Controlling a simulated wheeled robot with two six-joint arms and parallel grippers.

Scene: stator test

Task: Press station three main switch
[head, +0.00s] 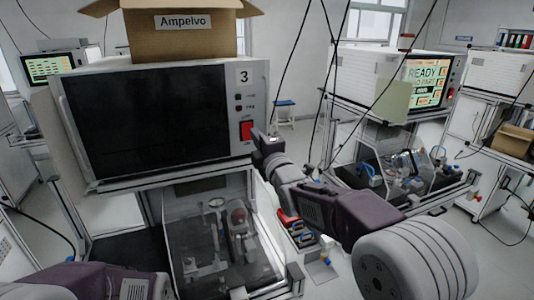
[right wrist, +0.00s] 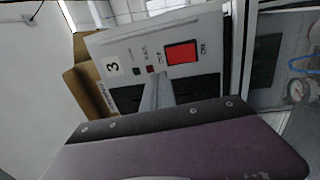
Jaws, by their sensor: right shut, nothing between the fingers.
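The station three unit (head: 150,125) fills the upper left of the head view, with a dark, blank screen and a label "3" on its right-hand panel. Its red main switch (head: 246,130) is low on that panel. The switch also shows in the right wrist view (right wrist: 181,53), turned sideways and uncovered. My right gripper (head: 262,137) is shut and empty, close beside the panel to the right of the switch. I cannot tell whether it touches the panel. In the right wrist view a grey finger (right wrist: 158,92) points toward the panel near the switch. My left gripper is out of view.
A cardboard box (head: 180,35) marked "Ampelvo" stands on top of the unit. A clear-sided test fixture (head: 220,240) sits below it. Another station (head: 425,80) with a lit "READY" screen stands at the right. Black cables hang between them.

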